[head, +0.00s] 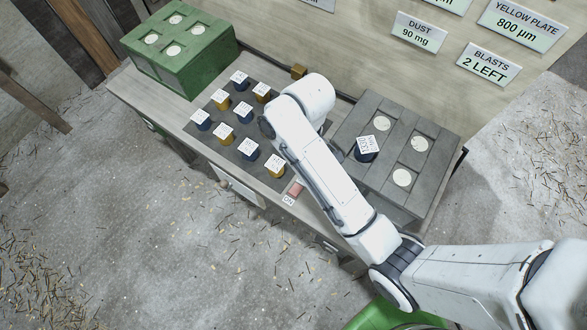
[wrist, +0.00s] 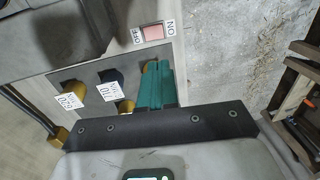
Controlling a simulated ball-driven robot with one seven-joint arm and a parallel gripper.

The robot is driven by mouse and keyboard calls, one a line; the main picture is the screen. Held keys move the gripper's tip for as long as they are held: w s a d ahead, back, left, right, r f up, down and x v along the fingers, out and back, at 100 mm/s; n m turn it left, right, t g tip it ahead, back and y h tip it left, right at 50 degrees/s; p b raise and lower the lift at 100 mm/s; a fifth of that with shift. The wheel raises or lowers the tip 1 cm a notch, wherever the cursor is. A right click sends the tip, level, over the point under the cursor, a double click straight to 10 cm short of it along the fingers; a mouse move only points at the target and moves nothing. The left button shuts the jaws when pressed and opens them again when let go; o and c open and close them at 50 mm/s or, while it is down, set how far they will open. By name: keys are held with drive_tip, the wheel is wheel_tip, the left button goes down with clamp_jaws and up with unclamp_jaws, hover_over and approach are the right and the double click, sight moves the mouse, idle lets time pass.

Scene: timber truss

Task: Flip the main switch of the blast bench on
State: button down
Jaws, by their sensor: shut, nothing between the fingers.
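The main switch (head: 295,189) is a small pinkish-red rocker near the front edge of the blast bench (head: 165,106), with an ON label beside it. In the wrist view the switch (wrist: 153,33) lies between OFF and ON labels. I cannot tell which way the rocker is tipped. My gripper (wrist: 156,68) shows teal fingers closed together with nothing between them. They are close to the switch in the wrist view and appear apart from it. In the head view my arm hides the gripper.
Labelled dark and yellow pots (head: 245,112) stand on a dark mat left of my arm. A green block (head: 181,62) with round pale discs is at the back left. A grey block (head: 425,185) at right carries pale discs and one labelled dark pot (head: 367,154).

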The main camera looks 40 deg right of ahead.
sight(294, 193)
drive_tip(key=f, duration=0.4)
drive_tip(key=a+f+b, duration=0.1)
drive_tip(key=f, duration=0.4)
drive_tip(key=a+f+b, duration=0.1)
drive_tip(key=f, duration=0.4)
drive_tip(key=shift+s, duration=0.35)
drive_tip(key=shift+d, duration=0.1)
drive_tip(key=shift+s+a+f+h, duration=0.1)
drive_tip(key=shift+a+f+h, duration=0.1)
drive_tip(key=shift+h, duration=0.2)
drive_tip(key=shift+d, duration=0.1)
